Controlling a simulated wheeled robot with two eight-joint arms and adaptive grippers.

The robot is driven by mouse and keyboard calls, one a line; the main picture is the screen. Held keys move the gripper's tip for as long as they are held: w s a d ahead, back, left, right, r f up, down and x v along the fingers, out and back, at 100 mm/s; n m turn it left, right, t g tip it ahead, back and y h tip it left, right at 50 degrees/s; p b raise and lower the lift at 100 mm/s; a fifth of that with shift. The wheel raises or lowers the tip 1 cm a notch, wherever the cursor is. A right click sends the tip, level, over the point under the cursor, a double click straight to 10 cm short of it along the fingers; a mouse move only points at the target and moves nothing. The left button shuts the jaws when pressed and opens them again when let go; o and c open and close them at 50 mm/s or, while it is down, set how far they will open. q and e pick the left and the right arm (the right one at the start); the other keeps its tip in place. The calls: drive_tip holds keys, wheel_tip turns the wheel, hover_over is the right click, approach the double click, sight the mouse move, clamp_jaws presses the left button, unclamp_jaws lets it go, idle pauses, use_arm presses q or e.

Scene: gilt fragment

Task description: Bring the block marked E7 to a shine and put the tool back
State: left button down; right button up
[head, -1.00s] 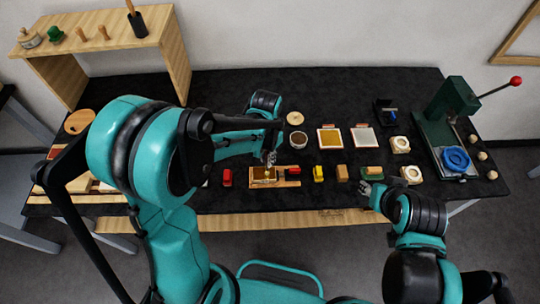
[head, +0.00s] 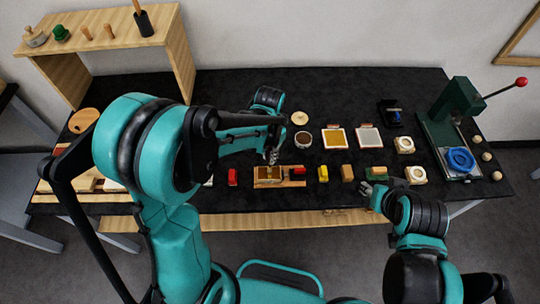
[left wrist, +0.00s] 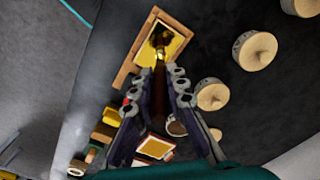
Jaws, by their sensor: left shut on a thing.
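My left gripper (head: 272,158) is shut on a tool with a dark brown handle (left wrist: 158,100), pointing down at a gold-faced block (head: 268,173). In the left wrist view the tool's tip lies over the gold face (left wrist: 172,42), which sits in a wooden holder (left wrist: 137,50). I cannot tell whether the tip touches it, and no E7 mark is legible. My right gripper (head: 369,188) is low near the front of the table, in front of a green-and-wood block (head: 376,173); its fingers are too small to read.
Red (head: 232,177), yellow (head: 323,174) and wooden (head: 347,173) blocks stand in a row along the front. Behind are a round cup (head: 301,139), two framed pads (head: 338,138) and a green press (head: 452,115) with a red-knobbed lever. A wooden shelf (head: 110,20) stands at the back left.

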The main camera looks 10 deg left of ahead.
use_arm(q)
drive_tip(key=r, duration=0.1)
drive_tip(key=r+p, duration=0.1)
drive_tip(key=r, duration=0.1)
drive_tip(key=shift+w+d, duration=0.1)
drive_tip(key=shift+d, duration=0.25)
drive_tip(key=shift+r+p, duration=0.35)
drive_tip(key=shift+r, duration=0.15)
drive_tip(key=shift+a+r+p, duration=0.15)
drive_tip(key=shift+r+p, duration=0.35)
drive_tip(key=shift+r, duration=0.2)
wheel_tip(320, 180, up, 2)
drive_tip(key=shift+r+p, duration=0.1)
drive_tip(key=shift+p, duration=0.65)
drive_tip(key=shift+r, duration=0.2)
